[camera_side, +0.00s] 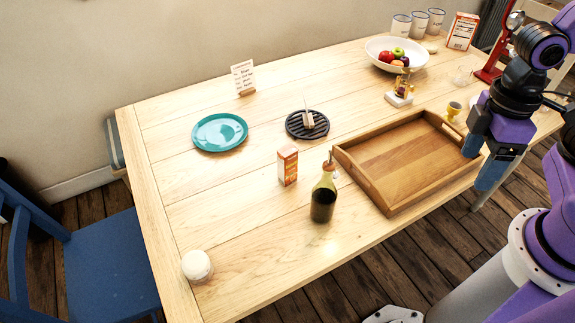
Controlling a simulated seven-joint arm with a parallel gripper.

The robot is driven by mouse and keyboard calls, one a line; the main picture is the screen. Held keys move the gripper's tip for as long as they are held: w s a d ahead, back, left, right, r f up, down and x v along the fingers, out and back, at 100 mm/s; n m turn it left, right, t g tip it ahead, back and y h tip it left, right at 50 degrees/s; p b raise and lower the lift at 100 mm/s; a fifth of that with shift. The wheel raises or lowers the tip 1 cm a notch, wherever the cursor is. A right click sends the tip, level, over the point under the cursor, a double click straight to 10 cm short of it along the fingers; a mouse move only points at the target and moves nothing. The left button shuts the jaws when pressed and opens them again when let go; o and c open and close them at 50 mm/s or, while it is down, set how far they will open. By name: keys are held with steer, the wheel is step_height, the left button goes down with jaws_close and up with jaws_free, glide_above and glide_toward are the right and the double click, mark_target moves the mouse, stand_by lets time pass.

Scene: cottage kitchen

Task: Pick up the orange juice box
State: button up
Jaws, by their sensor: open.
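The orange juice box (287,166) is a small upright carton with orange and white sides. It stands on the wooden table, left of the tray and just behind and left of a dark oil bottle. My gripper (481,168) is at the right, by the right end of the wooden tray, well apart from the box. It is open, its blue fingers point down, and nothing shows between them.
The oil bottle (323,197) stands close to the box. The wooden tray (352,175) lies between box and gripper. A black trivet (294,127), teal plate (219,132), fruit bowl (373,45), white round jar (196,265) and yellow cup (453,110) are around. The table's front left is mostly clear.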

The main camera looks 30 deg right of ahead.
steer(key=w+a+f+m+g+y, duration=0.2)
steer(key=w+a+f+m+g, duration=0.15)
steer(key=w+m, duration=0.5)
steer(key=w+a+f+m+g+y, duration=0.25)
steer(key=w+a+m, duration=0.3)
steer(key=w, duration=0.55)
steer(key=w+d+f+m+t+y, duration=0.2)
steer(key=w+d+f+m+y, duration=0.15)
steer(key=w+f+m, duration=0.35)
steer(key=w+d+f+m+t+y, duration=0.2)
steer(key=w+d+f+m+y, duration=0.25)
steer(key=w, duration=0.55)
steer(key=m, duration=0.2)
glide_toward(287, 163)
steer(key=shift+n+t+y, duration=0.25)
steer(key=shift+t, duration=0.15)
steer(key=a+f, duration=0.1)
steer(key=w+a+f, duration=0.1)
steer(key=f, duration=0.1)
steer(key=a+f, duration=0.1)
steer(key=f, duration=0.1)
steer(key=shift+w, duration=0.25)
steer(key=x, duration=0.3)
steer(key=shift+s+a+f, duration=0.15)
steer(key=shift+s+a, duration=0.15)
steer(key=shift+s, duration=0.05)
steer(key=shift+a+f, duration=0.3)
steer(key=shift+a, duration=0.35)
